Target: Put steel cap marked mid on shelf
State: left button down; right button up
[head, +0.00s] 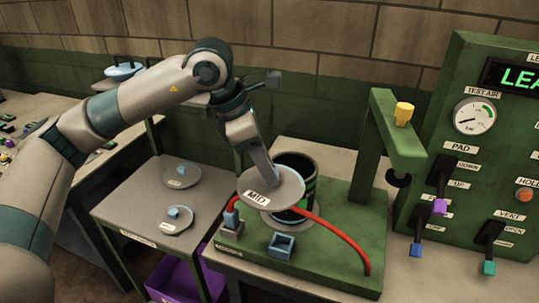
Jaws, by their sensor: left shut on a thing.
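The steel cap marked MID (283,190) is a round grey disc with a white label. My left gripper (262,172) is shut on it from above and holds it over the green test stand (340,248), tilted toward the camera. A black sleeve with green bands (298,166) stands behind the cap, partly hidden by it; I cannot tell whether they touch. Part of another grey disc shows below the cap. A grey shelf stand (140,190) is left of the test stand, with two smaller labelled caps (183,176) (176,219) on it. My right gripper is out of view.
A red hose (335,238) curves over the test stand. A green post with an overhanging arm (378,130) rises right of the sleeve. A panel (470,130) with gauge and levers stands at right. A purple bin (172,280) sits below the shelf top.

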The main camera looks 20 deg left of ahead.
pick_arm(q)
jog(key=s+a+f+m+g+y+b, duration=0.1)
jog(key=s+f+m, duration=0.3)
jog(key=f+m, duration=0.4)
jog(key=s+a+f+m+g+y+b, duration=0.1)
jog(key=s+f+m, duration=0.4)
jog(key=f, duration=1)
jog(key=s+a+f+m+g+y+b, duration=0.1)
jog(key=s+f+m+g+y+b, duration=0.1)
jog(key=f+m, duration=0.8)
jog(key=s+f+g+b, duration=0.1)
jog(key=s+g, duration=0.1)
jog(key=shift+s+f+m+g, duration=0.15)
jog(key=shift+f+m+g, duration=0.15)
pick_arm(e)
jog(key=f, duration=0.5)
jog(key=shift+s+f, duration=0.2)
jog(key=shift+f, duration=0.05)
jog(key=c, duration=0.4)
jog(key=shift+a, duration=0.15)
